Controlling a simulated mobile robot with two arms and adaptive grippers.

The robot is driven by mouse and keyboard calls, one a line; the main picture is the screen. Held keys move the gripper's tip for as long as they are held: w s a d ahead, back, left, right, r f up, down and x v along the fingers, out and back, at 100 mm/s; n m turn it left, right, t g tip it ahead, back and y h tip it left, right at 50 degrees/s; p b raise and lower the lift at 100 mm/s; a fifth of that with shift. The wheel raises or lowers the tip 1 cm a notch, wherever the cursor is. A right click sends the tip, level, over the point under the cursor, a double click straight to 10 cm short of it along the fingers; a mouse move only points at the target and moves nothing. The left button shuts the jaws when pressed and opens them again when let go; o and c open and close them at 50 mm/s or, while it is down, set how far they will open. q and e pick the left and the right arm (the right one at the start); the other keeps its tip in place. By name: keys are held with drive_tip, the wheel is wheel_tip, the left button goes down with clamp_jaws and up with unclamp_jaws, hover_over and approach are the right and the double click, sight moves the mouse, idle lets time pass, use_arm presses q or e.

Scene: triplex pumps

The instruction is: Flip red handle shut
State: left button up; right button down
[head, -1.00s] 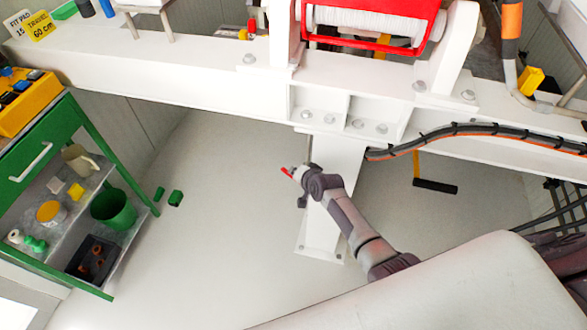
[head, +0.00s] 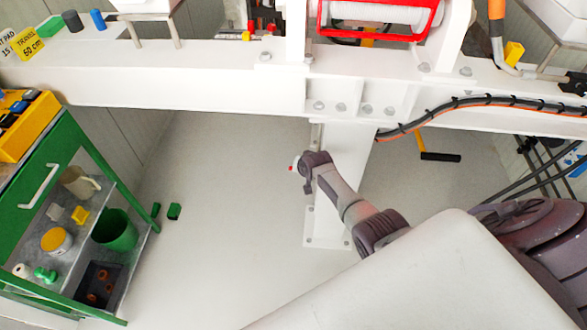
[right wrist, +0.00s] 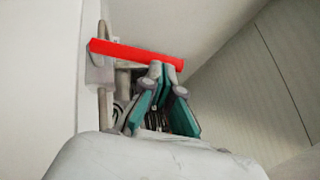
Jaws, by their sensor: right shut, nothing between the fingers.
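The red handle (right wrist: 135,54) is a straight red bar in the right wrist view. It runs from a small pale fitting (right wrist: 98,62) on a white surface at the left toward the right, sloping slightly down. My right gripper (right wrist: 166,76), with teal fingers, is shut and empty. Its fingertips are right by the handle's right end; I cannot tell whether they touch. In the head view only a tiny red bit of the handle (head: 291,168) shows beside my right wrist, at the white post. My left gripper is not in view.
A white beam (head: 200,90) crosses above the white post (head: 347,160). A black and orange cable (head: 450,104) hangs at the right. A green cart (head: 92,160) with a bin and containers stands at the left. The floor (head: 220,220) between is mostly clear.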

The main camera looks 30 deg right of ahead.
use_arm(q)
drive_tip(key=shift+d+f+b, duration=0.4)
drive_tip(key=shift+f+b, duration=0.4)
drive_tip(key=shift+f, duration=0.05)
use_arm(e)
drive_tip(key=shift+w+a+f, duration=0.2)
drive_tip(key=shift+f, duration=0.3)
drive_tip(key=shift+w+a+f, duration=0.2)
drive_tip(key=shift+f, duration=0.3)
